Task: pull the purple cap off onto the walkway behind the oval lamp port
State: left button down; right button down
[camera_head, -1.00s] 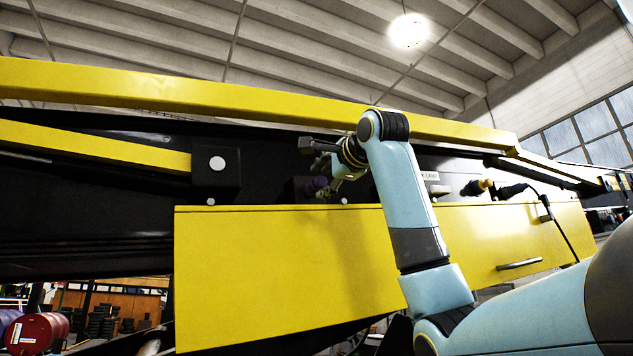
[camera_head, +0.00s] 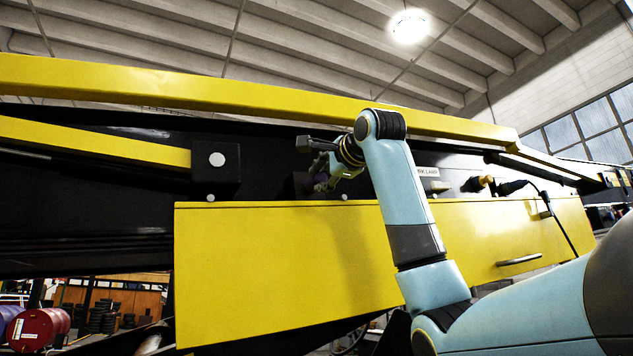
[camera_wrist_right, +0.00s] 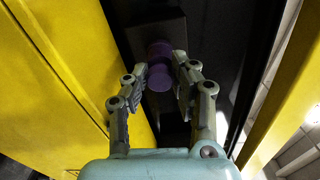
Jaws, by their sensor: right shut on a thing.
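The purple cap (camera_wrist_right: 159,72) is a short round piece on the front of a dark block in the right wrist view. My right gripper (camera_wrist_right: 163,80) is shut on it, one finger on each side. In the head view the cap is mostly hidden by the fingers, and my right gripper (camera_head: 324,180) is at the dark block (camera_head: 297,187) above the yellow box. I cannot tell whether the cap is still seated. A label ending in "LAMP" (camera_head: 428,173) is on the black panel right of my arm. I cannot clearly make out the oval port. My left gripper is not in view.
The yellow box (camera_head: 270,270) has a ledge along its top, just below the gripper. A yellow rail (camera_head: 220,95) runs above. Right of my arm, a yellow fitting (camera_head: 479,184) sits beside a black plug (camera_head: 512,188) with a hanging cable.

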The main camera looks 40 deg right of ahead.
aim_at(323, 177)
jog(key=shift+s, duration=0.1)
jog(key=shift+s+a+b, duration=0.15)
jog(key=shift+s+b, duration=0.2)
jog(key=shift+s, duration=0.1)
jog(key=shift+s, duration=0.15)
dwell(0.6)
jog(key=shift+s+a+b, duration=0.1)
jog(key=shift+s+b, duration=0.1)
jog(key=shift+b, duration=0.1)
jog(key=shift+b+v, duration=0.6)
jog(key=shift+v, duration=0.6)
